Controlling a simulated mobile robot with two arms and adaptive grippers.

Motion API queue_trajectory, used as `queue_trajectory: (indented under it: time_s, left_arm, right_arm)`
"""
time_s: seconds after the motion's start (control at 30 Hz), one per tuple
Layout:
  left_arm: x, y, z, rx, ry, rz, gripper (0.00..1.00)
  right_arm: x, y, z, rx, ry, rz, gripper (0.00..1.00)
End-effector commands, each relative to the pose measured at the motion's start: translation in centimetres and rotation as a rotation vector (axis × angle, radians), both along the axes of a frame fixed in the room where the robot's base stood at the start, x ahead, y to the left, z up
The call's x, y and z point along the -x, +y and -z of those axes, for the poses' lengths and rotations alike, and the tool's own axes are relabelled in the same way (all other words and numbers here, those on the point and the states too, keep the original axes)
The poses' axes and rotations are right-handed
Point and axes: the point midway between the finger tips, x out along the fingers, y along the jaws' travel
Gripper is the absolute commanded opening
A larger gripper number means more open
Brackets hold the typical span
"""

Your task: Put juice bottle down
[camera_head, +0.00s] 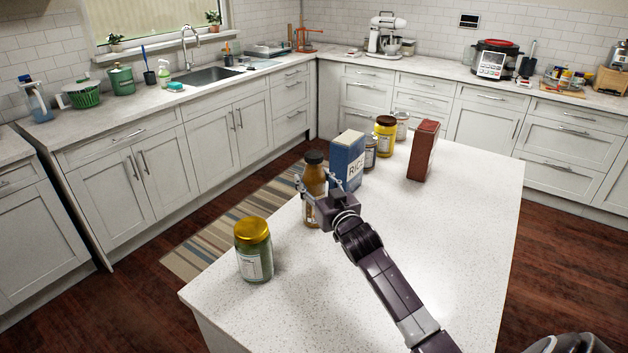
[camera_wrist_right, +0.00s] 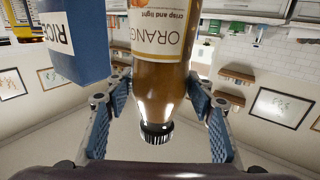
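The juice bottle (camera_head: 314,176) is amber with a dark cap and stands upright at the island's left edge. Its base appears to be on the countertop. My left gripper is not in view.
The island (camera_head: 400,235) has a blue rice box (camera_head: 346,160) close behind the bottle and a gold-lidded jar (camera_head: 254,250) in front. A can (camera_head: 370,152), a yellow jar (camera_head: 385,136) and a red-brown box (camera_head: 423,150) stand farther back. The island's right side is clear.

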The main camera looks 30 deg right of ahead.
Motion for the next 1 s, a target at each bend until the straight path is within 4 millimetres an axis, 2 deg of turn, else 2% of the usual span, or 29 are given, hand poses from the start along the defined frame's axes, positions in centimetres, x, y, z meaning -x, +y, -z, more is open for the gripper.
queue_trajectory:
  time_s: [0.1, 0.47, 0.67, 1.0]
  left_arm:
    - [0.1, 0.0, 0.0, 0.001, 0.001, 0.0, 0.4]
    - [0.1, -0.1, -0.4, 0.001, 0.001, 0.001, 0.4]
    - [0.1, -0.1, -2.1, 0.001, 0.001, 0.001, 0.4]
    - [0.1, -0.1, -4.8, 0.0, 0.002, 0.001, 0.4]
  right_arm:
    - [0.0, 0.0, 0.0, 0.0, 0.0, 0.0, 0.63]
    - [0.5, 0.1, -0.2, -0.001, 0.001, -0.001, 0.63]
    - [3.0, 0.7, -0.4, -0.002, 0.002, -0.001, 0.63]
    - [9.1, 1.8, -0.4, -0.002, 0.003, 0.0, 0.63]
